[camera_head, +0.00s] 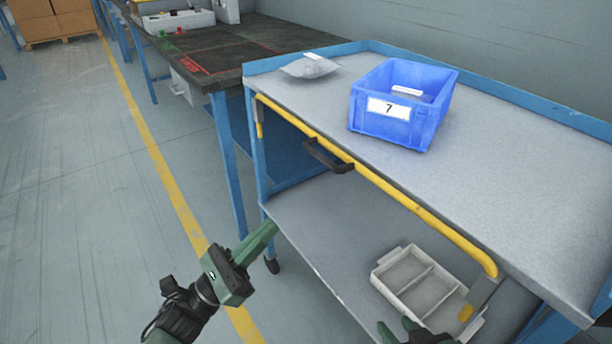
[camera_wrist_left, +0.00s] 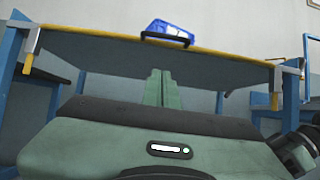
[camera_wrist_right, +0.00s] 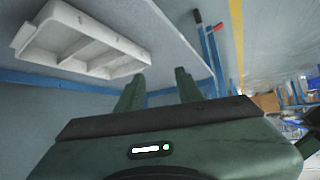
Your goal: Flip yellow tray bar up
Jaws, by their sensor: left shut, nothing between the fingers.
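The yellow tray bar (camera_head: 400,196) runs along the front edge of the cart's top shelf, with a bracket at each end and a dark handle (camera_head: 328,157) near its middle. It also crosses the left wrist view (camera_wrist_left: 235,52). My left gripper (camera_head: 266,234) is shut and empty, below and in front of the bar's left half, apart from it. Its fingers (camera_wrist_left: 162,88) point towards the cart in its wrist view. My right gripper (camera_head: 400,330) is at the bottom edge, partly cut off, near the bar's right end. Its fingers (camera_wrist_right: 158,92) are apart and empty.
A blue bin (camera_head: 402,104) marked 7 and a grey bag (camera_head: 310,67) lie on the top shelf (camera_head: 510,170). A white divided tray (camera_head: 416,284) sits on the lower shelf. A dark workbench (camera_head: 215,50) adjoins the cart at left. The floor at left is clear.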

